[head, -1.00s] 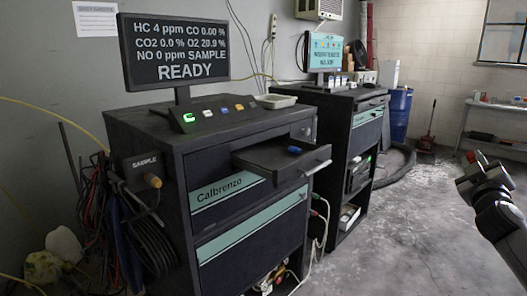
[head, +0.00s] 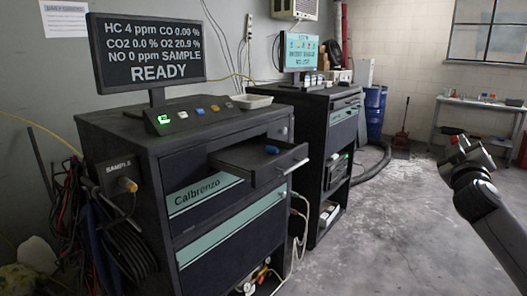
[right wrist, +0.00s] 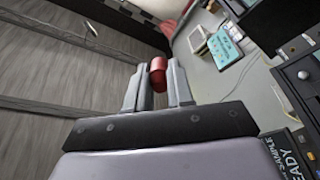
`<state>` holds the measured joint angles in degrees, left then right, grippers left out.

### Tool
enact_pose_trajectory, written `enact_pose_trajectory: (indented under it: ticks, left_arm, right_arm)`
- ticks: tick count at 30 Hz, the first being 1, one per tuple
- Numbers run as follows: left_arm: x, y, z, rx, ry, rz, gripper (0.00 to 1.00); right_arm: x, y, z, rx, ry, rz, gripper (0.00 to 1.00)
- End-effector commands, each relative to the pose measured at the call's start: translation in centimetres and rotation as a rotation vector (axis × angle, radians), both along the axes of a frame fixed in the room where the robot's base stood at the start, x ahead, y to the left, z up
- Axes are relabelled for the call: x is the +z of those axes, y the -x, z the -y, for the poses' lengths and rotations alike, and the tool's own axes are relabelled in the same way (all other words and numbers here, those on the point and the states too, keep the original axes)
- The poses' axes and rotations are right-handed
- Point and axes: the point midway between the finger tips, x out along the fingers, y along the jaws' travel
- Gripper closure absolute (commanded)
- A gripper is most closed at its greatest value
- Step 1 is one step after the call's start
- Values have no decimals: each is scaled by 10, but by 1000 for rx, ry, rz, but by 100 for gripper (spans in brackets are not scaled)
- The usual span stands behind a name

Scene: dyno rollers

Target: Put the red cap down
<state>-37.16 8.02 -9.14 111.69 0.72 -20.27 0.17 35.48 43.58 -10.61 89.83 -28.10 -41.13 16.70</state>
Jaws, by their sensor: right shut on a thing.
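The red cap (right wrist: 158,73) is held between the fingertips of my right gripper (right wrist: 158,84) in the right wrist view. In the head view my right gripper (head: 465,150) is raised at the right edge, over open floor, with red showing at its fingers. It is well apart from the dark Calbrenzo cabinet. The cabinet's open drawer (head: 240,162) holds a small blue item (head: 272,150). A white tray (head: 251,101) sits on the cabinet's top at the back. My left gripper is not in view.
A second dark cabinet (head: 318,150) with a monitor (head: 301,52) stands behind. A blue barrel (head: 374,113) and a workbench (head: 485,104) are farther back. A hose (head: 372,168) lies on the floor. The concrete floor (head: 375,240) ahead is mostly clear.

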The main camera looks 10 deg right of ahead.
Motion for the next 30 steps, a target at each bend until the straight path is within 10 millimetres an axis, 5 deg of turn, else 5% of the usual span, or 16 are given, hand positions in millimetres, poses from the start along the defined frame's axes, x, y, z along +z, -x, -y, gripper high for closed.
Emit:
enact_pose_trajectory:
  ticks: [8, 15, 30]
  left_arm:
    - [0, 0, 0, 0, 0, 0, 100]
    - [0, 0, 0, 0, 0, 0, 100]
    - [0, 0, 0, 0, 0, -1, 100]
  right_arm:
    - [-64, 2, -64, 137, 0, -11, 100]
    - [-133, 26, -142, 292, -13, -9, 100]
    - [-201, 93, -240, 466, -1, -9, 100]
